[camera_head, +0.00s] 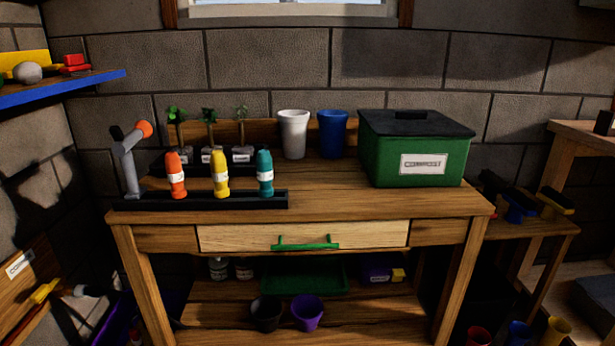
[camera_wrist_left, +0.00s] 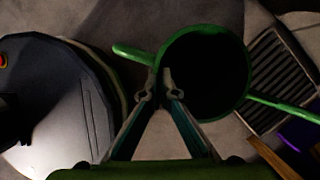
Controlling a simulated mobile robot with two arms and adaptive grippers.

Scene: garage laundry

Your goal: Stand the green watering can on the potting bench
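The green watering can (camera_wrist_left: 207,78) shows in the left wrist view, seen from above with its round dark opening facing the camera. A green bar sticks out to its left and a thin green spout to its right. My left gripper (camera_wrist_left: 161,76) has its fingertips close together on either side of the can's left rim, and looks shut on it. The can's underside is hidden. The potting bench (camera_head: 340,200) stands ahead in the head view. Neither the can nor either gripper shows in that view.
On the bench stand a black rack (camera_head: 215,201) with three bottles, seedlings (camera_head: 210,130), a white cup (camera_head: 293,133), a blue cup (camera_head: 332,134) and a green compost bin (camera_head: 415,150). Bare wood lies between rack and bin. A blue-edged shelf (camera_head: 65,88) juts in at left.

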